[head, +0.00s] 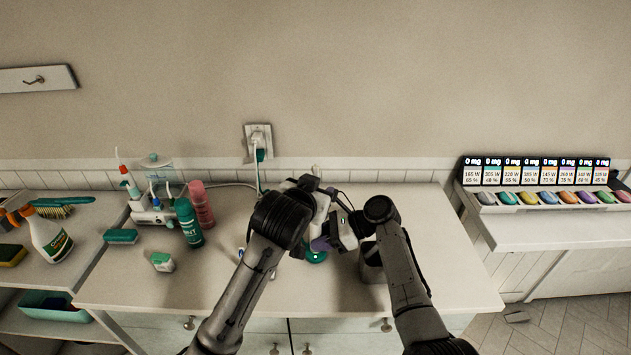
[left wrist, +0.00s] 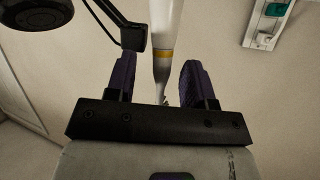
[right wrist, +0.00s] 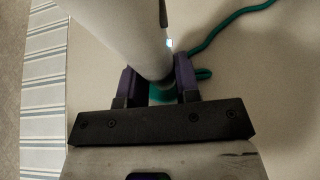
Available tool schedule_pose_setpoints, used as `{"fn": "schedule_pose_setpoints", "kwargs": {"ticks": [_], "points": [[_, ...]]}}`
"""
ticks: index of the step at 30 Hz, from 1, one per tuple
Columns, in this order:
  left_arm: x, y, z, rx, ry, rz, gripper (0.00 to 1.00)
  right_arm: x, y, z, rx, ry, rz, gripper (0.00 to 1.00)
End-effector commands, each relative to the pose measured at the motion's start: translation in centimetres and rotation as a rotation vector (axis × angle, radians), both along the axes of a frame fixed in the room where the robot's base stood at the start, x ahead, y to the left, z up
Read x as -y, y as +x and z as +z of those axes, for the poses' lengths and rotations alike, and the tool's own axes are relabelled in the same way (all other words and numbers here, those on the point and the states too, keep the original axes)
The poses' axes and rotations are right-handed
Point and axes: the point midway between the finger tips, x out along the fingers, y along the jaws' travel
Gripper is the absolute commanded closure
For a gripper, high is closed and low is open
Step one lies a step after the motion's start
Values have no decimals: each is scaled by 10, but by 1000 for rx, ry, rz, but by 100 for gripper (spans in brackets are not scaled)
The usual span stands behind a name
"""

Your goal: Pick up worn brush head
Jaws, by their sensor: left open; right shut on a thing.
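The worn brush head (left wrist: 162,52), white with a yellow band, stands between the two purple fingers of my left gripper (left wrist: 160,80) in the left wrist view. Those fingers are apart, with gaps on both sides of it. My right gripper (right wrist: 159,85) is shut on the thick white toothbrush handle (right wrist: 122,32) in the right wrist view. A teal base (right wrist: 162,93) shows just beyond these fingers; whether the handle touches it is hidden. In the head view my arms largely hide the brush, and the teal base (head: 316,257) shows below them.
A teal bottle (head: 188,223) and a pink can (head: 201,204) stand left of my arms, near a white holder (head: 150,213). A green and white block (head: 162,262) lies in front. The counter's right part (head: 445,255) is clear.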

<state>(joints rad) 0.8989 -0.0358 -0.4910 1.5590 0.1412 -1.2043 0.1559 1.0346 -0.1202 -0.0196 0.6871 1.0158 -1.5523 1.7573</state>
Motion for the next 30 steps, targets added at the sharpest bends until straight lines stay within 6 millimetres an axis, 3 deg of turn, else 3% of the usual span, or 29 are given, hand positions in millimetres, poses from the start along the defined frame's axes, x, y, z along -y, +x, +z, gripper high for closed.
{"fn": "schedule_pose_setpoints", "kwargs": {"ticks": [2, 18, 26, 30], "points": [[0, 0, 0, 0, 0, 0, 51, 0, 0, 0, 0, 0, 0, 83], [0, 0, 0, 0, 0, 0, 100, 0, 0, 0, 0, 0, 0, 83], [0, 0, 3, 1, 0, 0, 100, 0, 0, 0, 0, 0, 0, 83], [0, 0, 20, 3, -1, 0, 100, 0, 0, 0, 0, 0, 1, 83]]}}
